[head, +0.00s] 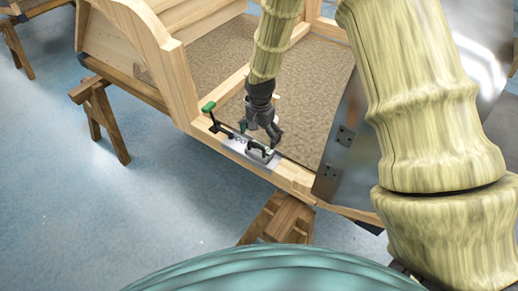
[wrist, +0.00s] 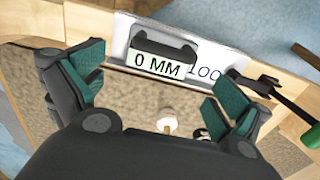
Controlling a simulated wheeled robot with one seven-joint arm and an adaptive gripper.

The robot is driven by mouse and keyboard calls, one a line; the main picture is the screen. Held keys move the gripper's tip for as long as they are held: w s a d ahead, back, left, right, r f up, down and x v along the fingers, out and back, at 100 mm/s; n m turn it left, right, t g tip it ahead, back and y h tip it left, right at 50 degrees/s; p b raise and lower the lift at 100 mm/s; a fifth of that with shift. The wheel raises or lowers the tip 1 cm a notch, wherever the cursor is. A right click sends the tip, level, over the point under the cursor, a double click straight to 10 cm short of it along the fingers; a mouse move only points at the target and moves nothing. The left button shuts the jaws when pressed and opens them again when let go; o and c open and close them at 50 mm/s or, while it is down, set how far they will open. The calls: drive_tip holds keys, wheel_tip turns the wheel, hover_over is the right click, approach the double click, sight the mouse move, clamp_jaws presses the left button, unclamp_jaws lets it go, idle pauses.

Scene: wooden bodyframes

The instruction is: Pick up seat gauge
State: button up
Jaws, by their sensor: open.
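The seat gauge appears to be a small block with a black handle (wrist: 165,45) and a white label reading "0 MM" (wrist: 157,65). It sits on a pale metal plate (wrist: 210,60) marked "100". In the head view, the gauge (head: 259,151) and plate (head: 233,148) lie on the wooden frame's near rail. My gripper (head: 262,132) hangs pointing down close above the gauge. In the wrist view, its teal-padded fingers (wrist: 155,88) are spread wide with nothing between them. The gauge lies just beyond the fingertips, toward the top. Contact is not visible.
A green-handled clamp-like tool (head: 209,107) stands on the rail beside the plate; its black rod (wrist: 262,86) shows right of the plate. A pale knob (wrist: 168,125) is below the gauge. A grey metal panel (head: 345,135) stands to the right. Wooden trestles (head: 98,112) support the frame.

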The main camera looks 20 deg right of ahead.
sight(260, 144)
drive_tip(key=shift+f, duration=0.85)
drive_tip(key=shift+s+a+f+p, duration=0.1)
drive_tip(key=shift+f+p, duration=0.4)
drive_tip(key=shift+f, duration=0.15)
drive_tip(key=shift+s+a+f+p, duration=0.1)
drive_tip(key=shift+f+p, duration=0.35)
drive_tip(key=shift+f, duration=0.2)
drive_tip(key=shift+f+p, duration=0.5)
drive_tip(key=shift+f, duration=1.1)
drive_tip(key=c, duration=1.1)
drive_tip(key=shift+o, duration=0.2)
